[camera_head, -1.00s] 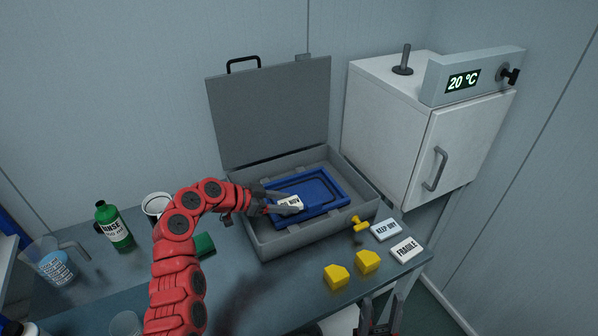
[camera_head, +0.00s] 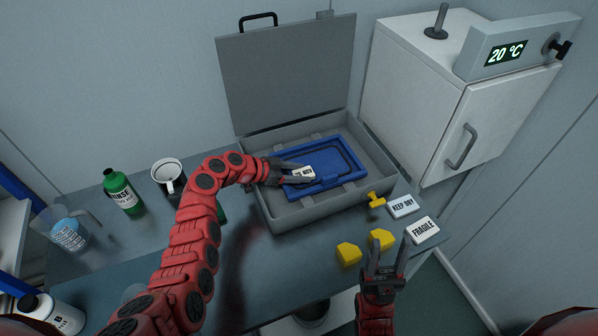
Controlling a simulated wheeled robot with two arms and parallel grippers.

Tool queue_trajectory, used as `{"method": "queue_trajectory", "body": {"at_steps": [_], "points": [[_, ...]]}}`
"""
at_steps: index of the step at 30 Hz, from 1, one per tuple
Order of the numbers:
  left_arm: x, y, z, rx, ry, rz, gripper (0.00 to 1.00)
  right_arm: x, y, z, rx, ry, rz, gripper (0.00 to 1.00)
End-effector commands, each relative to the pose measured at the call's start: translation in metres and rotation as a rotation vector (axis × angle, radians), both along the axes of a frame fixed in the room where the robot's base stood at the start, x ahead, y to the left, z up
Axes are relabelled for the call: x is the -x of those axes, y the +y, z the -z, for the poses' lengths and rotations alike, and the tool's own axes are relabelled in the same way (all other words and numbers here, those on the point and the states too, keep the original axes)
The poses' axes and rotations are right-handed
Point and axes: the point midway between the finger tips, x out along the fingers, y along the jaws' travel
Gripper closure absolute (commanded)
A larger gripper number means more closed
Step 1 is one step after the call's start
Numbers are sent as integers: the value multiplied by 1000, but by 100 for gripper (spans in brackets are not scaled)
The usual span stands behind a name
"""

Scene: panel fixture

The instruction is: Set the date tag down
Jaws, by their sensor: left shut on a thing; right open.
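The date tag (camera_head: 303,173) is a small white tag with dark print, at the blue panel inside the open grey case. My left gripper (camera_head: 298,174) is shut on the tag and holds it over the left part of the blue panel (camera_head: 327,184). I cannot tell whether the tag touches the panel. My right gripper (camera_head: 386,258) is open and empty at the table's front edge, near the yellow blocks.
The grey case (camera_head: 292,213) stands with its lid (camera_head: 287,75) up. Tags marked KEEP DRY (camera_head: 403,206) and FRAGILE (camera_head: 422,231), a yellow stamp-like piece (camera_head: 376,200) and yellow blocks (camera_head: 348,254) lie right of it. A green bottle (camera_head: 122,192) and white mug (camera_head: 168,175) stand left. A white oven (camera_head: 419,95) is behind right.

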Motion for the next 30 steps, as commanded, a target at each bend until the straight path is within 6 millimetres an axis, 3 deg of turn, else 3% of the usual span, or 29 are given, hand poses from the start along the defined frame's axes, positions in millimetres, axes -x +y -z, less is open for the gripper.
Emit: {"method": "queue_trajectory", "body": {"at_steps": [14,15,19,30], "points": [[0,0,10,-1,-2,0,97,0,0,4,0,0,0,50],[0,0,9,-1,-1,0,42,0,0,3,0,0,0,50],[0,0,9,-1,-1,0,19,0,0,2,0,0,0,50],[0,0,5,-1,0,0,16,0,0,-2,0,0,0,50]]}}
